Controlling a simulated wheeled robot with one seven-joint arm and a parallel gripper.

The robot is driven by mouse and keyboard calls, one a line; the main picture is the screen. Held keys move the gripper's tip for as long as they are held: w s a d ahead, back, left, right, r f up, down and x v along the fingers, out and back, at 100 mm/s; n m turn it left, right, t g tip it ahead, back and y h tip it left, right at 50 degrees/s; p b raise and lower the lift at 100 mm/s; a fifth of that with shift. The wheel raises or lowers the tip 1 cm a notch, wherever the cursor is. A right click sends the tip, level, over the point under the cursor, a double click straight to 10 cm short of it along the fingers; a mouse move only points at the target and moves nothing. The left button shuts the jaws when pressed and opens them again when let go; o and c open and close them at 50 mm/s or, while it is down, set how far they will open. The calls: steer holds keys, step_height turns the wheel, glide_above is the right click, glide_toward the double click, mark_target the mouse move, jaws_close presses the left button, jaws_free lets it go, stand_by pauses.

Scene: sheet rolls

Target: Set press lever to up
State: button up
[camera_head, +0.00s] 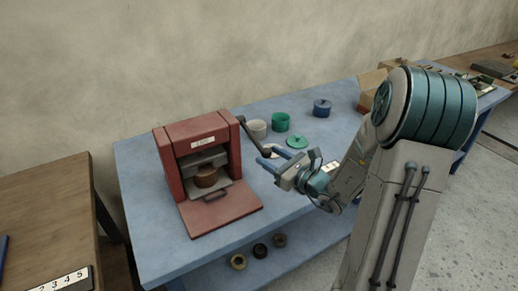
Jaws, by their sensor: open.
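A red press (198,160) stands on the blue table, its front flap lowered and a brown round piece (206,177) inside. Its dark lever (252,136) starts at the upper right side of the press and slants down to the right. The lever's lower end lies close to my gripper (264,157), beside its blue fingers. My gripper is open, pointing left towards the press. I cannot tell whether the fingers touch the lever or whether its end lies between them.
On the blue table (145,170), a white cup (256,129), a green cup (280,122), a green lid (297,142) and a dark blue pot (322,108) stand behind my gripper. Several small rolls (260,250) lie on the lower shelf. A wooden table (45,205) is at left.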

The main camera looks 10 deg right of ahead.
steer(key=x, duration=0.5)
jaws_close()
steer(key=shift+p, duration=0.35)
